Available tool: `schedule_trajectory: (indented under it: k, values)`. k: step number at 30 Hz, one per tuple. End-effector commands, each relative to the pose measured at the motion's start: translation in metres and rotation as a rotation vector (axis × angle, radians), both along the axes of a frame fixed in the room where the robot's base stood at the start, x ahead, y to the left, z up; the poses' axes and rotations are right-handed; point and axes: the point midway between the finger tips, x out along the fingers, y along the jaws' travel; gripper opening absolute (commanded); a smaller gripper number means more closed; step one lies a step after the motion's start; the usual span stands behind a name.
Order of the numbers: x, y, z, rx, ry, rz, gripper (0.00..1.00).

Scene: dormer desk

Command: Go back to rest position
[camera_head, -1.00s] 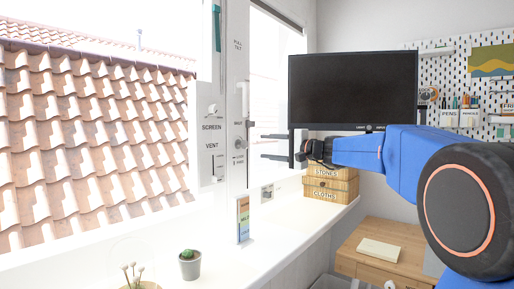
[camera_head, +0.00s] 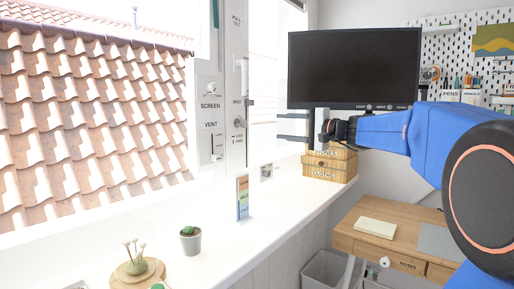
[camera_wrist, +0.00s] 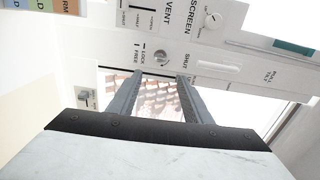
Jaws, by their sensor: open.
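My gripper (camera_head: 279,126) is open and empty. It points left toward the window frame, in front of the monitor's lower left corner in the head view. In the wrist view my gripper (camera_wrist: 161,78) shows two grey fingers spread apart with nothing between them. Beyond them is the white window panel (camera_wrist: 215,60) with SCREEN, VENT and SHUT labels and a LOCK/FREE knob (camera_wrist: 161,56). The same knob (camera_head: 238,124) shows in the head view, left of the fingertips and apart from them in the picture.
The black monitor (camera_head: 354,68) and the wicker boxes (camera_head: 318,166) stand behind my arm. The white sill (camera_head: 215,255) holds a cactus pot (camera_head: 190,242), a small colored card stand (camera_head: 242,197) and a wooden plate (camera_head: 126,276). A wooden desk (camera_head: 350,228) is lower right.

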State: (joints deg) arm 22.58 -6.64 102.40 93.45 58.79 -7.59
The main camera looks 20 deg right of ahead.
Motion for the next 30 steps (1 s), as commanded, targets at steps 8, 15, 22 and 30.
schedule_trajectory:
  k: [8, 15, 22, 30]
  values:
    - [-0.033, 0.035, -0.035, -0.114, 0.061, 0.044, 0.45]
    - [-0.126, 0.091, -0.132, -0.421, 0.203, 0.148, 0.45]
    - [-0.227, 0.108, -0.23, -0.749, 0.314, 0.246, 0.45]
    - [-0.339, 0.083, -0.334, -1.154, 0.394, 0.344, 0.45]
